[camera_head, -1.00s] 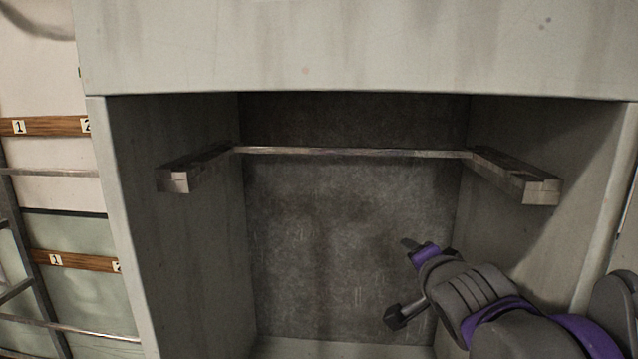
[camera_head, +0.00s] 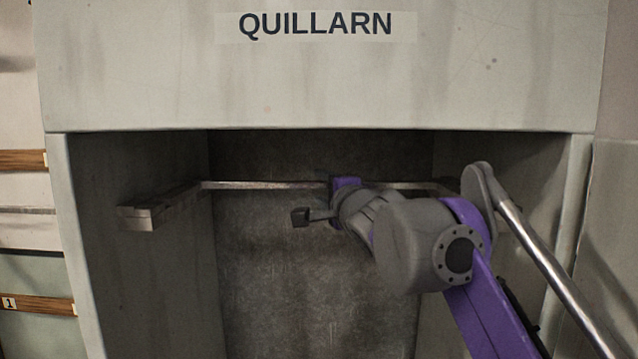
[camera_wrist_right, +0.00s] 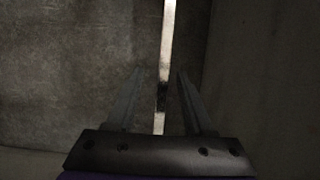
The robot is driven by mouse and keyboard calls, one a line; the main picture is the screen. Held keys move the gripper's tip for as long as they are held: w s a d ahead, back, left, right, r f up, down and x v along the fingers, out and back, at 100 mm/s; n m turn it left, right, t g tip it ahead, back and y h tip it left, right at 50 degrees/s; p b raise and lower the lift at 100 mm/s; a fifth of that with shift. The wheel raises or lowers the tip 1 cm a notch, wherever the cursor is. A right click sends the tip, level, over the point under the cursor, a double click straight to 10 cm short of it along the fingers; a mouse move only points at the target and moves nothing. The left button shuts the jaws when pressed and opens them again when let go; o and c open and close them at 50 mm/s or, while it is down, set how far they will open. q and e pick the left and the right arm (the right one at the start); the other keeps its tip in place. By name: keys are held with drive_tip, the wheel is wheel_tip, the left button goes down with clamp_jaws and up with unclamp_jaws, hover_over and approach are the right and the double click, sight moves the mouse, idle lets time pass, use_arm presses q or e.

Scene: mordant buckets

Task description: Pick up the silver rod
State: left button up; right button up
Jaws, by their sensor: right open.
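The silver rod (camera_head: 265,185) runs level across the inside of the cabinet, between the left bracket (camera_head: 150,212) and the right bracket (camera_head: 447,185). My right gripper (camera_head: 318,202) is in front of the rod near its middle, and hides part of it in the head view. In the right wrist view the rod (camera_wrist_right: 168,40) runs upright in the picture, between the two spread fingers of the gripper (camera_wrist_right: 160,85). Gaps show on both sides of it. The gripper is open. My arm partly covers the right bracket. My left gripper is not in view.
The cabinet (camera_head: 320,85) has a "QUILLARN" label (camera_head: 315,25) above its opening. Its side walls stand left and right of my arm. The space below the rod is empty. Shelves with numbered wooden strips (camera_head: 38,305) stand at the left.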

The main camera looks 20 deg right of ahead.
sight(318, 184)
drive_tip(key=w, duration=0.2)
drive_tip(key=w+p, duration=0.1)
drive_tip(key=w, duration=0.1)
drive_tip(key=shift+a+r, duration=0.2)
drive_tip(key=shift+r, duration=0.05)
drive_tip(key=shift+w, duration=0.4)
drive_tip(key=shift+s, duration=0.1)
clamp_jaws()
idle(0.7)
